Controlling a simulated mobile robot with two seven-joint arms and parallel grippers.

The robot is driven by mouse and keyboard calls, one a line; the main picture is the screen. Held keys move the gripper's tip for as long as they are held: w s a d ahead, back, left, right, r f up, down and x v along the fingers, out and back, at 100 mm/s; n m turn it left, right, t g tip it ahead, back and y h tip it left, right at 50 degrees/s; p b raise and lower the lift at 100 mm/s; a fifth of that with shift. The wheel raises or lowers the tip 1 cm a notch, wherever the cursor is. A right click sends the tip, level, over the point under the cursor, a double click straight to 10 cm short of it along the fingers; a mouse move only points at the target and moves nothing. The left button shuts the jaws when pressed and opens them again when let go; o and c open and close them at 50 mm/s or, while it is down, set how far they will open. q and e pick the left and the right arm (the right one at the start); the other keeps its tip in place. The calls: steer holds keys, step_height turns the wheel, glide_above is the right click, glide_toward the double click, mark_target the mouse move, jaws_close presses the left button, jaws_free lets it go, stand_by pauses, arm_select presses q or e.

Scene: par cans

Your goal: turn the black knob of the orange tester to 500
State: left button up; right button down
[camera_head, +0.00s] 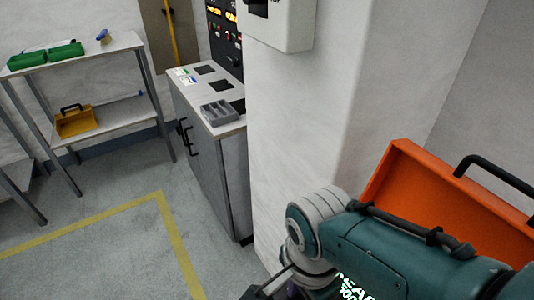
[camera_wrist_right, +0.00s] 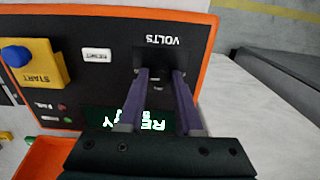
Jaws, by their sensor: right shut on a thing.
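The orange tester (camera_head: 465,215) stands at the lower right of the head view, its lid open with a black handle. In the right wrist view its black front panel (camera_wrist_right: 105,75) shows upside down with an orange rim. The black knob (camera_wrist_right: 160,59) sits by the VOLTS label. My right gripper (camera_wrist_right: 160,73) is shut on the knob, with one purple finger on each side. The knob's pointer and scale cannot be made out. A green lit display reading READY is partly covered by the fingers. In the head view my right arm hides most of the panel. My left gripper is not in view.
A white wall pillar (camera_head: 300,130) stands left of the tester. A grey cabinet (camera_head: 210,150) and a shelf table (camera_head: 90,52) stand farther back, with clear floor before them.

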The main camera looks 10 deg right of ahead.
steer(key=c, duration=0.6)
jaws_free()
steer(key=shift+r, duration=0.1)
step_height(320, 180, up, 10)
steer(key=p, duration=0.6)
steer(key=shift+d, duration=0.1)
